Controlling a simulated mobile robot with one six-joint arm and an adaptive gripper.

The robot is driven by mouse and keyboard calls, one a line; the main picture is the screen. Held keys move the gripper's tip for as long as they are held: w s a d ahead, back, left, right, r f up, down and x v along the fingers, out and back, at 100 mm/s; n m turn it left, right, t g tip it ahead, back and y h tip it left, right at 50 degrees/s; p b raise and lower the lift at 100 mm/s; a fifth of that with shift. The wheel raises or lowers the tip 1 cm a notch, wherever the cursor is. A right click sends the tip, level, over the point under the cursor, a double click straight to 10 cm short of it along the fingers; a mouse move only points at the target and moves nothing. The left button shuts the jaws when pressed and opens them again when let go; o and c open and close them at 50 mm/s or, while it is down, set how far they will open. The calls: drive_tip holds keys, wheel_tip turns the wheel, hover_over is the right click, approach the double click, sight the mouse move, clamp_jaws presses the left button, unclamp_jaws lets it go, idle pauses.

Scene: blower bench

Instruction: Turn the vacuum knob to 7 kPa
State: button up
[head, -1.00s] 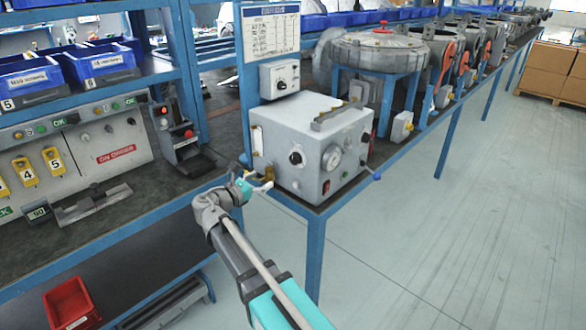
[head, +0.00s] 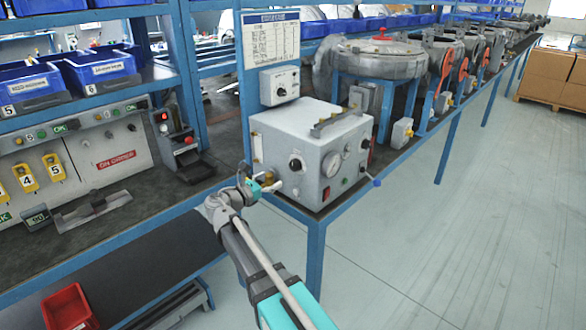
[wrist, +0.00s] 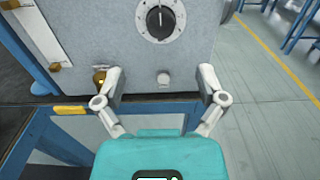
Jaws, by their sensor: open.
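The grey box on the bench (head: 275,139) has a black knob (head: 296,164) on its front, left of a round gauge (head: 332,164). In the wrist view the black knob (wrist: 160,20) sits inside a white dial ring at the top, with a white pointer line near vertical; the scale figures are too small to read. My gripper (wrist: 162,77) is open and empty, its fingers apart below the knob. A small grey round fitting (wrist: 163,79) on the box front shows between the fingertips. In the head view my gripper (head: 272,183) is low at the box's front left.
A brass fitting (wrist: 99,78) is close to the left finger. A smaller control box with a knob (head: 281,91) hangs on the blue post above. A blue-tipped lever (head: 375,182) sticks out at the box's right.

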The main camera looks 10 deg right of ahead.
sight(292, 167)
drive_tip(key=x, duration=0.9)
drive_tip(key=shift+w+d, duration=0.2)
drive_tip(key=shift+d, duration=0.1)
drive_tip(key=shift+c, duration=0.3)
drive_tip(key=c, duration=1.1)
drive_tip(key=shift+d, duration=0.1)
